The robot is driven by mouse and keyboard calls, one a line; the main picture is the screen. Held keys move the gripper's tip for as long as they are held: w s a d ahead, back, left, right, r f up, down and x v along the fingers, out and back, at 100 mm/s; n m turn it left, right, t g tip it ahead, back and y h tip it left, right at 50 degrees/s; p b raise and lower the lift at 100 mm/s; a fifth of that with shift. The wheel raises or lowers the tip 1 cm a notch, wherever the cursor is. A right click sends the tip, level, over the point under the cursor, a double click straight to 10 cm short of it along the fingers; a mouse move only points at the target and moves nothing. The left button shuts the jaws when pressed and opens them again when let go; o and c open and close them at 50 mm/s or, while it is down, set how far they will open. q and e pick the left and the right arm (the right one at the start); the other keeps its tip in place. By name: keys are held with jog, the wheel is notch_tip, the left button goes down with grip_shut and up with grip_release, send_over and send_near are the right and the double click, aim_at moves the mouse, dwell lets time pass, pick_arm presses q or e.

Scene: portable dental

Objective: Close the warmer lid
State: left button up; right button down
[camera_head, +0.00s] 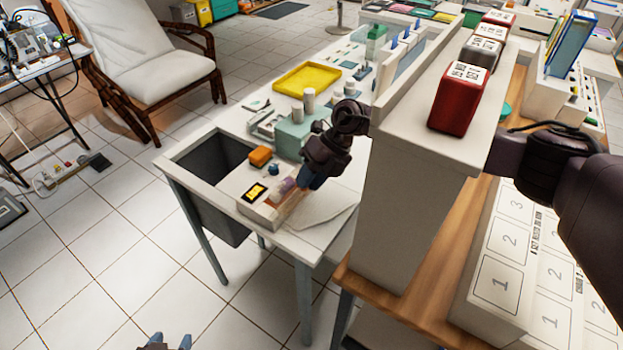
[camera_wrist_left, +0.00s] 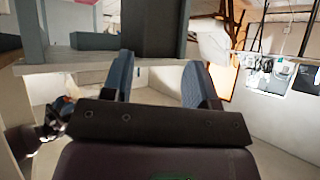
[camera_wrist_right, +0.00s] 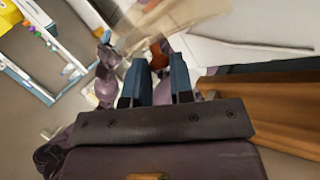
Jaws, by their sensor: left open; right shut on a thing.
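A low pale box with a yellow-and-black display (camera_head: 254,193) sits at the front corner of the white desk; it looks like the warmer. A brown strip (camera_head: 293,206) and a pinkish piece (camera_head: 287,186) show on its right side. I cannot tell clearly which part is the lid. My right gripper (camera_head: 308,183) is over the right side of this box. In the right wrist view its fingers (camera_wrist_right: 166,82) are close together, at a small orange-brown piece (camera_wrist_right: 158,54); the grip itself is mostly hidden. My left gripper (camera_head: 168,343) is open and empty, low over the floor, away from the desk; its fingers (camera_wrist_left: 168,82) are spread.
An orange block (camera_head: 260,155), a blue knob-like item (camera_head: 273,169) and a teal box (camera_head: 296,138) are close behind the display. A yellow tray (camera_head: 304,77) lies further back. A tall white cabinet (camera_head: 405,190) stands right beside my right arm. The floor at left is open.

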pick_arm(q)
jog(key=shift+w+r, duration=0.15)
jog(key=shift+w, duration=0.05)
jog(key=shift+w+r, duration=0.15)
jog(key=shift+w, duration=0.1)
jog(key=c, duration=0.3)
jog(key=shift+t+h, duration=0.3)
jog(key=shift+t, duration=0.4)
jog(key=w+d, duration=0.1)
jog(key=w+r, duration=0.1)
jog(key=w, duration=0.1)
jog(key=w+d+r, duration=0.1)
jog(key=w, duration=0.1)
jog(key=shift+w+d, duration=0.1)
jog(key=shift+d, duration=0.25)
grip_shut()
jog(key=m+t+h, duration=0.7)
jog(key=m+h, duration=0.2)
jog(key=m, duration=2.4)
send_near(298, 190)
jog(key=shift+w+d+r, duration=0.4)
jog(key=shift+w+d, duration=0.45)
jog(key=shift+w+d+r, duration=0.35)
jog(key=shift+w+d, duration=0.45)
jog(key=shift+w+d+r, duration=0.4)
jog(key=shift+w+d, duration=0.45)
